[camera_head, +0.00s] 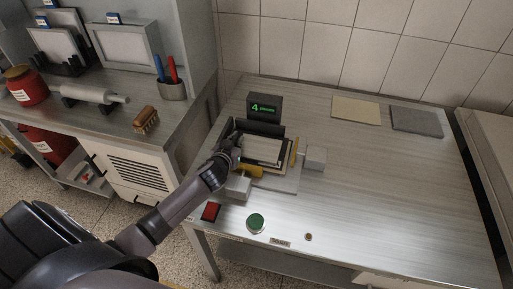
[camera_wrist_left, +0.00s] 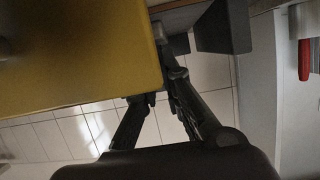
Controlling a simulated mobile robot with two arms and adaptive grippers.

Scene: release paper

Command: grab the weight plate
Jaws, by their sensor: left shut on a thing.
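The weight plate appears to be the flat, dark-edged panel (camera_head: 264,150) with a pale middle, lying on the fixture in the middle left of the bench. My left gripper (camera_head: 232,146) reaches in from the left and is shut at the left edge of this panel. In the left wrist view my fingers (camera_wrist_left: 160,92) show from close by, and the exact contact is hard to make out. A large yellow surface (camera_wrist_left: 75,50) fills the upper left there, with a dark grey block (camera_wrist_left: 223,28) beyond the fingers. My right gripper is not in view.
A small display (camera_head: 264,107) with green figures stands behind the fixture. Grey blocks (camera_head: 315,158) and yellow clamps flank the panel. A green button (camera_head: 256,223) and a red one (camera_head: 210,212) sit in front. The bench's right side is clear, with two flat sheets (camera_head: 356,112) behind.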

